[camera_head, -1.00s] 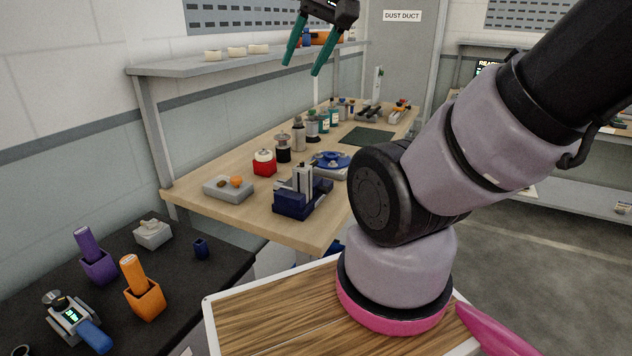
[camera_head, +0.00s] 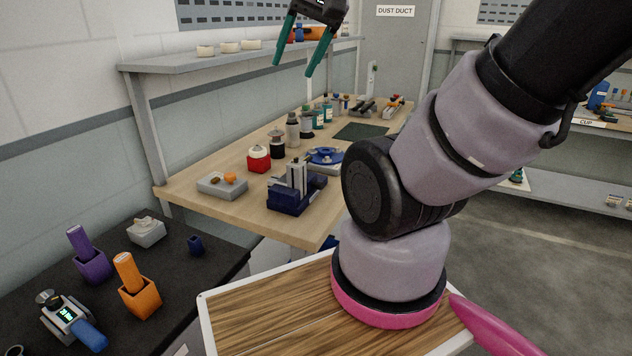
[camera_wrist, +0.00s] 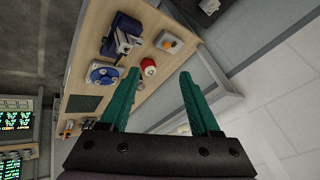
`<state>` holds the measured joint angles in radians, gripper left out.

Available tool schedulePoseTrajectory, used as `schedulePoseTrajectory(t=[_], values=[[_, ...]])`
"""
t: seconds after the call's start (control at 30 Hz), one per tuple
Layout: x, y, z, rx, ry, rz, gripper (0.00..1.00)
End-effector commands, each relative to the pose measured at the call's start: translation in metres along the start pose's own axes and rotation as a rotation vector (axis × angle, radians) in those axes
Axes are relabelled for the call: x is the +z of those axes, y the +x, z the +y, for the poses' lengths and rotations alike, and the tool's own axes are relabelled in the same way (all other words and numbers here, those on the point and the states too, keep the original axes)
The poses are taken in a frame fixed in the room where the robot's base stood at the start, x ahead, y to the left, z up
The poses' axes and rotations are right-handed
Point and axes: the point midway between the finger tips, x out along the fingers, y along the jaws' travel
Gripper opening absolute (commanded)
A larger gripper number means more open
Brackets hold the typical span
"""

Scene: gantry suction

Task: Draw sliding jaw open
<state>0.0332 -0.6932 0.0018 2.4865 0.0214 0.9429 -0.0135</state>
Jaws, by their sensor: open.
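A dark blue vise (camera_head: 287,204) with upright grey jaws (camera_head: 297,176) stands near the front edge of the wooden bench. It also shows in the wrist view (camera_wrist: 121,36), at the upper left. I cannot tell how wide its jaw gap is. My gripper (camera_head: 294,68) is high above the bench's far part, well apart from the vise. Its two green fingers are spread and empty, and they also show in the wrist view (camera_wrist: 160,74).
On the bench (camera_head: 220,205), a grey tray (camera_head: 222,187), a red-based jar (camera_head: 258,160), a blue round fixture (camera_head: 326,157) and several bottles stand around the vise. A grey shelf (camera_head: 160,65) runs above the bench's back. A black table (camera_head: 130,235) is at the front left.

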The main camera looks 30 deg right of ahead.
Motion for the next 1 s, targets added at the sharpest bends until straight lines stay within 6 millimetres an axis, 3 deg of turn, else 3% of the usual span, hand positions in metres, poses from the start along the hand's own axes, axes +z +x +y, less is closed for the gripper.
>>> schedulePoseTrajectory(t=[0.57, 1.0], values=[[-0.026, 0.142, 0.072, 0.012, 0.738, -0.6, 0.63], [-0.04, 0.24, 0.162, -0.263, 1.425, -0.911, 0.63]])
